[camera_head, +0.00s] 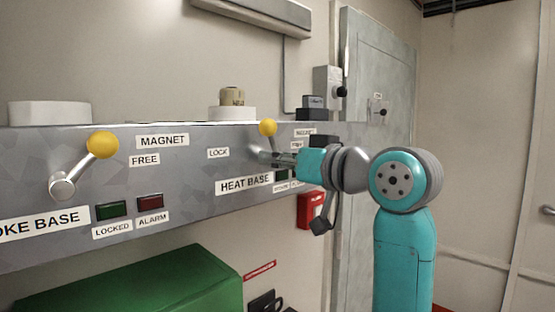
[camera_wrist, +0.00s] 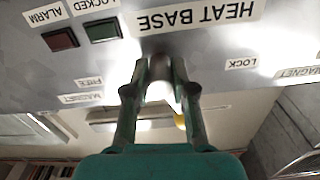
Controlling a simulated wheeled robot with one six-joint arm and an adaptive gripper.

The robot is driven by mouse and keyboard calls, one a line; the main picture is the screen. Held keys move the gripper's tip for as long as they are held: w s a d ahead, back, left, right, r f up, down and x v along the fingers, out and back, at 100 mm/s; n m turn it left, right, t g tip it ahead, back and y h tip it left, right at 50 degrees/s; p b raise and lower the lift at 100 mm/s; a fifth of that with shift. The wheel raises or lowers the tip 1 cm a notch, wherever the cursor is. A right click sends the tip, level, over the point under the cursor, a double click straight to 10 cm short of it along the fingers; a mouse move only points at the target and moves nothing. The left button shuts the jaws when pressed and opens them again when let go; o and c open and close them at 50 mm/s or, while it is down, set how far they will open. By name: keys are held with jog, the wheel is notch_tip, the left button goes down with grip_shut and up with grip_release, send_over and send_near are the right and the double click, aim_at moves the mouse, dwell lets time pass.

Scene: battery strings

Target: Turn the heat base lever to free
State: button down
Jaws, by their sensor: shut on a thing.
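The heat base lever has a yellow ball knob (camera_head: 268,127) and a metal arm and hub on the grey panel (camera_head: 200,190). It points up and slightly right, between the LOCK label (camera_head: 218,153) on its left and the FREE label (camera_head: 297,145) on its right. My gripper (camera_head: 277,158) reaches in from the right, at the lever's lower part. In the upside-down wrist view, my gripper's fingers (camera_wrist: 158,72) close around a bright metal part of the lever (camera_wrist: 160,88), just by the HEAT BASE label (camera_wrist: 196,16). The yellow knob (camera_wrist: 180,121) shows beyond the right finger, partly hidden.
A second lever with a yellow knob (camera_head: 102,145) is at the panel's left, by a green LOCKED lamp (camera_head: 111,210) and a red ALARM lamp (camera_head: 150,202). A green box (camera_head: 130,285) stands below.

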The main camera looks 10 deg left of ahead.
jog(key=m, duration=0.7)
jog(key=shift+r, duration=0.15)
jog(key=m, duration=0.3)
jog(key=shift+m, duration=2.1)
jog(key=c, duration=1)
grip_release()
jog(key=shift+o, duration=0.2)
jog(key=shift+d, duration=0.15)
jog(key=v, duration=1.1)
jog(key=shift+s+d, duration=0.3)
